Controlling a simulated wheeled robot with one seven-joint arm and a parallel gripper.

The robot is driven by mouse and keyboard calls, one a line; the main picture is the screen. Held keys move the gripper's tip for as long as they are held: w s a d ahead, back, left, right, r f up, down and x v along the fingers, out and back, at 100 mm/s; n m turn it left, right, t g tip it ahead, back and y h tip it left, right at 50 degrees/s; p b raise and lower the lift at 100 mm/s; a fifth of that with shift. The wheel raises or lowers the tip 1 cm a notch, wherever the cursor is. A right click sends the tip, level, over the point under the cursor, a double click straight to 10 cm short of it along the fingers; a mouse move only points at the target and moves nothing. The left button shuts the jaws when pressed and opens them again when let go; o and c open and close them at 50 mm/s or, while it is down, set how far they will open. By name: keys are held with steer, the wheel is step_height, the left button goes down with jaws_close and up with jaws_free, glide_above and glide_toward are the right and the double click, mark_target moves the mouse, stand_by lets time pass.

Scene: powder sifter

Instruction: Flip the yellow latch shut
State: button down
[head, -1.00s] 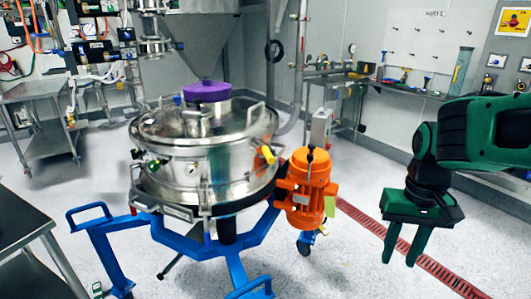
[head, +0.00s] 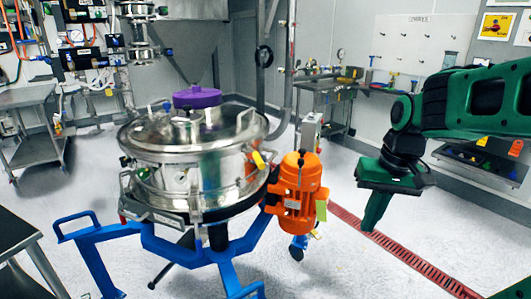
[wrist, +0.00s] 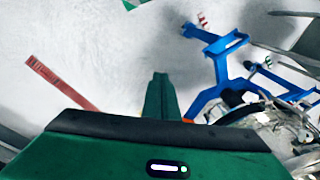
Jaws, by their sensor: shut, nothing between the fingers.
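The steel powder sifter (head: 170,190) stands on a blue wheeled frame left of centre in the head view. The yellow latch (head: 259,161) is a small yellow piece on the right side of its rim, tilted. My green gripper (head: 374,213) is shut and empty, pointing down, to the right of the sifter and apart from it, beyond the orange motor. In the wrist view my gripper (wrist: 160,78) shows as one closed finger pair over the floor. The sifter (wrist: 275,130) shows there at the right edge; I cannot make out the yellow latch there.
An orange motor (head: 299,190) stands between the sifter and my gripper. The blue frame (head: 190,248) spreads its legs low, and also shows in the wrist view (wrist: 222,70). A red floor drain (head: 405,255) runs below my gripper over clear floor.

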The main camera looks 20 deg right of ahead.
steer(key=w+a+r+n+t+y, duration=0.1)
steer(key=w+a+r+n, duration=0.1)
steer(key=w+r, duration=0.6)
steer(key=w+a+r+n+t+y, duration=0.2)
steer(key=w+r, duration=0.7)
steer(key=w, duration=0.6)
steer(key=shift+w+a+r+n+y, duration=0.15)
steer(key=shift+a+r+n+y, duration=0.15)
steer(key=shift+a+n, duration=0.6)
steer(key=shift+a, duration=0.15)
steer(key=shift+a+f, duration=0.1)
glide_toward(255, 156)
steer(key=d+f, duration=0.4)
steer(key=shift+m, duration=0.3)
steer(key=shift+w+a+f, duration=0.15)
steer(key=shift+a+f, duration=0.15)
steer(key=shift+a, duration=0.35)
steer(key=shift+w+a+f, duration=0.15)
steer(key=shift+a+f, duration=0.1)
steer(key=shift+a, duration=0.4)
steer(key=shift+w+a+f, duration=0.2)
steer(key=shift+a+f, duration=0.1)
steer(key=shift+a, duration=0.4)
